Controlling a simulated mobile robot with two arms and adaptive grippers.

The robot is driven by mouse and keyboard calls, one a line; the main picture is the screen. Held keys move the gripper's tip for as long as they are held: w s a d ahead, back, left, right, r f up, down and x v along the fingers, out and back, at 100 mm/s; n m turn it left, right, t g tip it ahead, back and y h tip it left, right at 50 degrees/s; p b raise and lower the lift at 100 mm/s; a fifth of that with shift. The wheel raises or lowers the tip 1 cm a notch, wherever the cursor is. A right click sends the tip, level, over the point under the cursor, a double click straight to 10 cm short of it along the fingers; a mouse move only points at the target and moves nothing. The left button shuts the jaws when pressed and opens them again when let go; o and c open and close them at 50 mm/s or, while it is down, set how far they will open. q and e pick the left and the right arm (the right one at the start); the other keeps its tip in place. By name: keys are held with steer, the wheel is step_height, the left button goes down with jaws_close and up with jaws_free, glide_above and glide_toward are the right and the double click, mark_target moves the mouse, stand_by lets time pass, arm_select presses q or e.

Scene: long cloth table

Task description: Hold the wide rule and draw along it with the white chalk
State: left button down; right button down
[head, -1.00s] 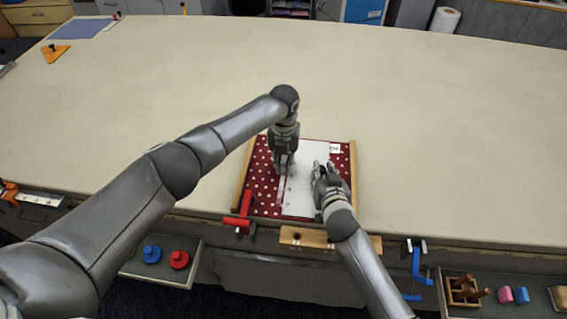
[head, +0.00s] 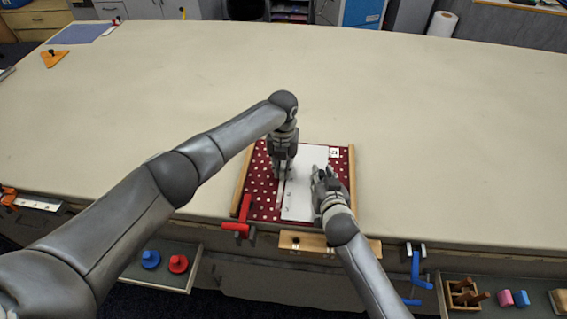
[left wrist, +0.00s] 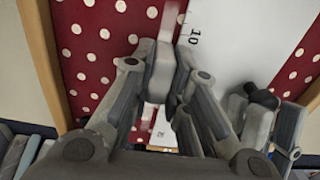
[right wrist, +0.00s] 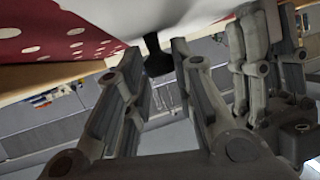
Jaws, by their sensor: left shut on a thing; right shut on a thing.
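The wide rule (head: 305,192) is a white plate with dark scale marks along its left edge. It lies lengthwise on red dotted cloth (head: 262,180). My left gripper (head: 283,174) is at the rule's left edge, shut on the white chalk (left wrist: 160,72), a pale, blurred stick between its fingers in the left wrist view. My right gripper (head: 322,178) is over the rule's right side, shut on its black knob (right wrist: 156,57). A pale streak runs beside the rule's left edge; I cannot tell whether it is a chalk line. The chalk's tip contact is unclear.
Wooden rails (head: 351,180) flank the cloth. A red clamp (head: 240,228) sits at the front left corner, a blue clamp (head: 416,270) at the table edge to the right. Open drawers with coloured pieces sit below.

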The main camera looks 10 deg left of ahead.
mark_target(280, 196)
arm_select(q)
steer(key=shift+s, duration=1.15)
steer(key=shift+s, duration=0.95)
steer(key=shift+s, duration=0.1)
steer(key=shift+s+f, duration=0.1)
steer(key=shift+s, duration=1.95)
steer(key=shift+s, duration=0.1)
steer(key=shift+s, duration=0.85)
